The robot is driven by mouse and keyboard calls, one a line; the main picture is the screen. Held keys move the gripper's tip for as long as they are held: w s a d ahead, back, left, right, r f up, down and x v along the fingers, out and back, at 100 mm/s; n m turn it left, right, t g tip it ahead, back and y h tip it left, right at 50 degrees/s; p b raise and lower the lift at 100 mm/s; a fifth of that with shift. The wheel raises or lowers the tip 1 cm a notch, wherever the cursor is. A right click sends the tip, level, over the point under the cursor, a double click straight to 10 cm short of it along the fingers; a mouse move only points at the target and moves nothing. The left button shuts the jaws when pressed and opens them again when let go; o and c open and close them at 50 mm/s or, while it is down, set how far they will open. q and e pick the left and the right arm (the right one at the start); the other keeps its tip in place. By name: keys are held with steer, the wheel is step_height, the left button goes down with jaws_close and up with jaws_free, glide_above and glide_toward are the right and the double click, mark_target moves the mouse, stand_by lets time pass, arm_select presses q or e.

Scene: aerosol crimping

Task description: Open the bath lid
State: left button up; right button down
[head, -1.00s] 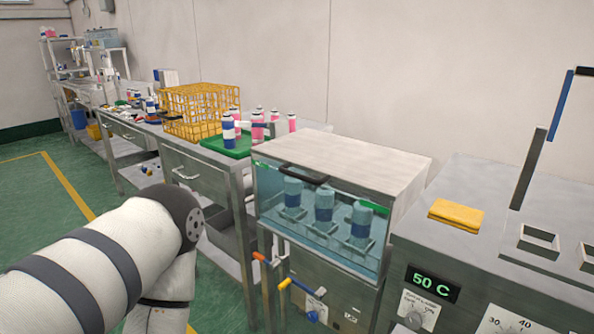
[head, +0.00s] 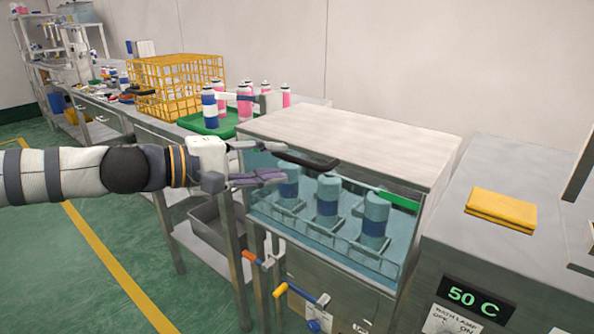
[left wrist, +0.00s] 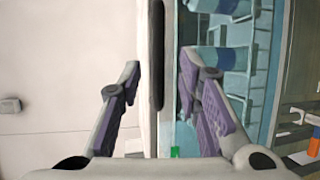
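The water bath is a metal box with a clear front and a pale flat lid (head: 350,138), which lies closed on top. A black bar handle (head: 306,160) runs along the lid's front edge, and it also shows in the left wrist view (left wrist: 156,60). Blue-tinted cans (head: 327,195) stand inside behind the clear front. My left gripper (head: 285,162) is open at the handle's left end. In the left wrist view its two purple-padded fingers (left wrist: 160,66) are spread, with the handle in line between them and no visible grip on it. My right gripper is out of view.
Right of the bath stands a metal unit with a yellow cloth (head: 502,208) and a 50 C display (head: 473,297). A green tray (head: 205,122) with bottles and a yellow wire basket (head: 170,88) sit behind on the bench.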

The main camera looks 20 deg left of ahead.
mark_target(291, 159)
arm_select(q)
steer(key=x, duration=0.5)
steer(key=shift+b, duration=0.35)
steer(key=shift+r, duration=0.1)
steer(key=shift+c, duration=0.5)
jaws_close()
